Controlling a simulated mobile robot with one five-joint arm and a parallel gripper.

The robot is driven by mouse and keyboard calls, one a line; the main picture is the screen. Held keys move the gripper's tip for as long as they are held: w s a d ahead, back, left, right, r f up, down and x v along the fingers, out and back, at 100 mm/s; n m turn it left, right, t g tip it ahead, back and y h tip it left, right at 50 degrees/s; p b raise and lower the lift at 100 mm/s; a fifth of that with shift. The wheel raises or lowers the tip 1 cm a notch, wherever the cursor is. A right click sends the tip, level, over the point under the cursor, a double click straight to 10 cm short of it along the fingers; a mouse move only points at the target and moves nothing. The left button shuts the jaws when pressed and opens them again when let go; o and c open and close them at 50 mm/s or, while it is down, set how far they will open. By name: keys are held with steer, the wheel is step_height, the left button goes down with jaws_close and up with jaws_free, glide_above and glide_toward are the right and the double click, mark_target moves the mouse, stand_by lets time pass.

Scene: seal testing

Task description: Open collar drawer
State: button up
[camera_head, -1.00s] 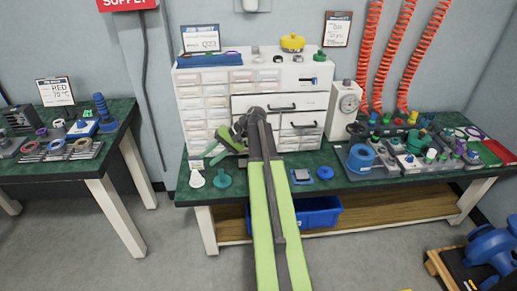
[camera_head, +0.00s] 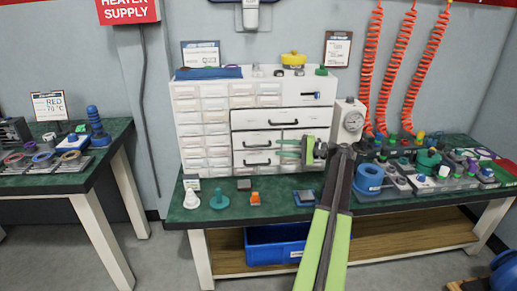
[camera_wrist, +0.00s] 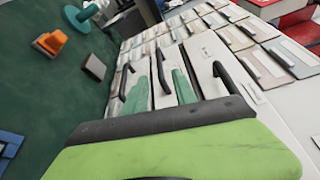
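The white drawer cabinet (camera_head: 205,160) stands on the green bench. It has small label-fronted drawers at left and larger drawers with black handles at right. A wide drawer (camera_head: 265,119) is above; left drawers below show handles (camera_head: 257,145). I cannot read which one is the collar drawer. My gripper (camera_head: 283,149), with teal fingers, is in front of the larger drawers, partly hiding the right ones. In the wrist view the fingers (camera_wrist: 174,85) are apart, near a black handle (camera_wrist: 162,72); contact cannot be told. All visible drawers look closed.
A white gauge box (camera_head: 346,120) stands right of the cabinet. A white cone (camera_head: 191,199), a teal stand (camera_head: 219,199) and an orange part (camera_head: 255,199) sit along the bench front. A blue bin (camera_head: 270,254) is below. Blue rings (camera_head: 369,178) and fittings crowd the right.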

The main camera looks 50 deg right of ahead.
mark_target(258, 146)
steer(key=x, duration=1)
steer(key=shift+w+a+b, duration=0.1)
steer(key=shift+w+b, duration=0.1)
steer(key=shift+b, duration=0.15)
jaws_close()
steer(key=shift+s, duration=0.15)
stand_by(0.6)
